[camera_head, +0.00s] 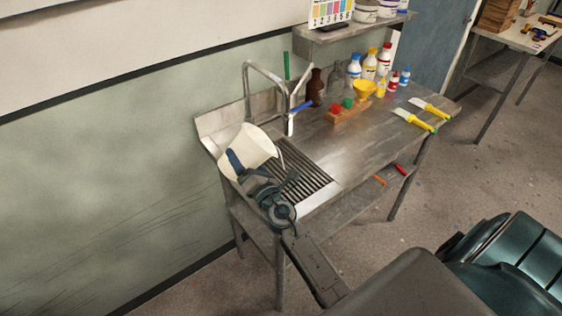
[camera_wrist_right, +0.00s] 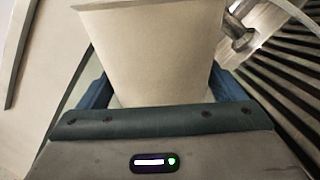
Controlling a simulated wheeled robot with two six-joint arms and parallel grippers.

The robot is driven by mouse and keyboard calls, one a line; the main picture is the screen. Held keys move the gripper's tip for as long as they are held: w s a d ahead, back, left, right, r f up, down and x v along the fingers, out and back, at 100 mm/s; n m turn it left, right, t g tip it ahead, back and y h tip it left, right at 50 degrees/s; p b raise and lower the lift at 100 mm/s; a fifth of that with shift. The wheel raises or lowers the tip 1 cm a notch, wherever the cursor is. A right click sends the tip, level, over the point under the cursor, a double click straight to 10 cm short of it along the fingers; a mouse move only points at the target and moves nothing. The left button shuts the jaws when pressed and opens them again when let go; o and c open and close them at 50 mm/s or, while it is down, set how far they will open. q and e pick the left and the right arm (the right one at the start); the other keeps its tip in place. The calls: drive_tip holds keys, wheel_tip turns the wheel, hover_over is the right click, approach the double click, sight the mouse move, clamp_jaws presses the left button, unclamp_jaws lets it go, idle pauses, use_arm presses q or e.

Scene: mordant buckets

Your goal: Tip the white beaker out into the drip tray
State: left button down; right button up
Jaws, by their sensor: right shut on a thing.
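The white beaker (camera_head: 255,143) is over the left end of the steel bench, beside the tap. In the right wrist view the beaker (camera_wrist_right: 155,55) stands between the two fingers (camera_wrist_right: 155,98), rim at the top. Its contents are hidden. The slatted drip tray (camera_head: 318,189) lies right of the beaker, partly hidden by my gripper. My left gripper is not in view.
A steel tap (camera_head: 247,90) rises behind the tray. Yellow-handled brushes (camera_head: 415,121) lie at right. The bench middle is clear.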

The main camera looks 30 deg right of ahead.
drive_tip(key=shift+m+h+b, duration=0.4)
drive_tip(key=shift+m+b, duration=0.2)
drive_tip(key=shift+m, duration=0.2)
idle(1.3)
drive_tip(key=shift+r+m+t+h, duration=0.3)
drive_tip(key=shift+r+m, duration=0.35)
drive_tip(key=shift+m, duration=0.45)
idle(2.1)
drive_tip(key=shift+d+f+m+h+b, duration=0.15)
drive_tip(key=shift+m+h+b, duration=0.3)
drive_tip(key=shift+m, duration=0.45)
idle(1.8)
